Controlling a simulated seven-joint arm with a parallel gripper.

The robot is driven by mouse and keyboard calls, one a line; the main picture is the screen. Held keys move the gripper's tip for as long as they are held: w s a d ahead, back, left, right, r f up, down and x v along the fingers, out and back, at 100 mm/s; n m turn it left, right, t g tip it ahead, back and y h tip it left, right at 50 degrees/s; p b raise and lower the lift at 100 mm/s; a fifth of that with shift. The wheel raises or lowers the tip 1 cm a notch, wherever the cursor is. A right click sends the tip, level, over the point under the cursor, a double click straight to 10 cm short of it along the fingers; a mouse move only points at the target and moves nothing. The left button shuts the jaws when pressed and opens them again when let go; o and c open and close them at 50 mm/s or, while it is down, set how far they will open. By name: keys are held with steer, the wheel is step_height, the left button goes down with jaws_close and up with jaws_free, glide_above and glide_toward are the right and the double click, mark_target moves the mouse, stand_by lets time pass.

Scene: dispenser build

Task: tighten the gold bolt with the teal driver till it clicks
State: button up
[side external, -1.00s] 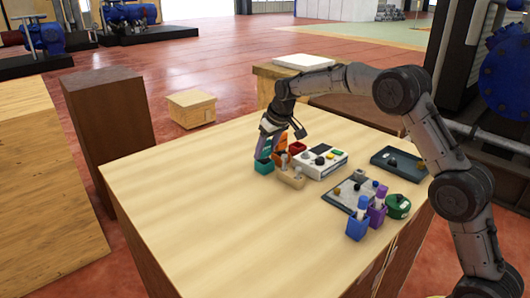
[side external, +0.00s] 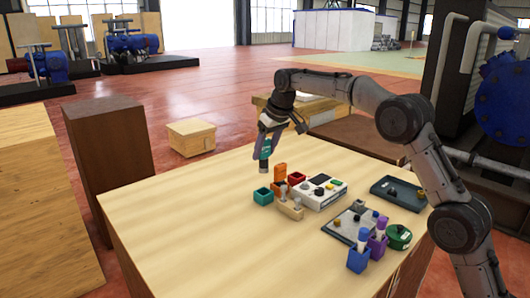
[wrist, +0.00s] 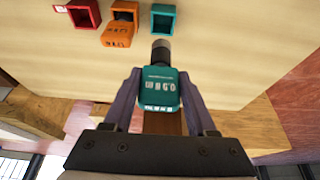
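My gripper (side external: 265,141) is shut on the teal driver (side external: 264,153), which hangs with its dark tip down, above the table and clear of its teal holder (side external: 263,196). In the wrist view the teal driver (wrist: 159,88) sits between my two fingers, its dark tip pointing toward the empty-looking teal holder (wrist: 163,18). A dark plate (side external: 334,231) lies right of the holders and carries several small knobs or bolts. One small gold-coloured piece (side external: 337,222) on it looks like the gold bolt, too small to be sure.
An orange driver (side external: 280,172) stands in its holder beside a red holder (side external: 297,179). A wooden block (side external: 291,209), a white control box (side external: 316,198), blue (side external: 358,261) and purple holders (side external: 377,249), a green round item (side external: 398,237) and a dark tray (side external: 386,182) crowd the right. The table's left is clear.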

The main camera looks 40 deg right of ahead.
jaws_close()
steer(key=s+d+f, duration=0.1)
steer(key=s+d, duration=0.2)
steer(key=s, duration=0.9)
steer(key=s+d+f, duration=0.1)
steer(key=s+d, duration=0.2)
steer(key=s, duration=0.8)
steer(key=shift+s+a+f, duration=0.1)
steer(key=shift+a+f, duration=0.05)
steer(key=shift+f, duration=1.05)
steer(key=shift+a+f, duration=0.1)
steer(key=shift+f, duration=1.1)
